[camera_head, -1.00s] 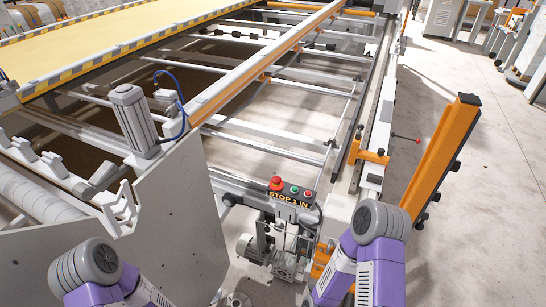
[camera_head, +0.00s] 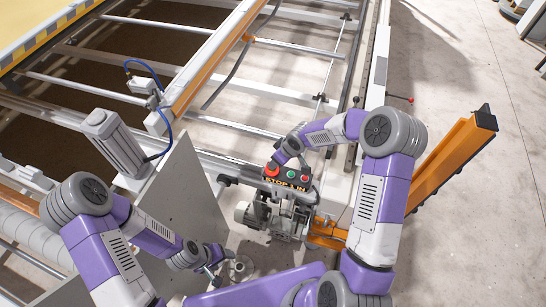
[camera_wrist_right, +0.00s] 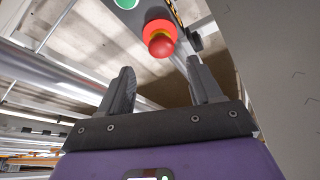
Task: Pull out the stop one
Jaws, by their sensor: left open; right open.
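The red mushroom stop button (camera_head: 272,169) sits on a small control box (camera_head: 289,177) labelled STOP, the rest of the label partly unclear. My right arm reaches over from the right and its end is right at the button; its fingers are hard to make out there. In the right wrist view the red button (camera_wrist_right: 160,38) stands just beyond and between the open fingers of my right gripper (camera_wrist_right: 160,76), apart from them, with nothing held. My left gripper (camera_head: 215,279) is low, beside the grey panel, open and empty.
Green (camera_head: 291,174) and red (camera_head: 304,178) buttons sit beside the stop button. A motor (camera_head: 250,215) is below the box. A grey panel (camera_head: 166,205) stands at left, an orange post (camera_head: 450,160) at right. Open floor lies at far right.

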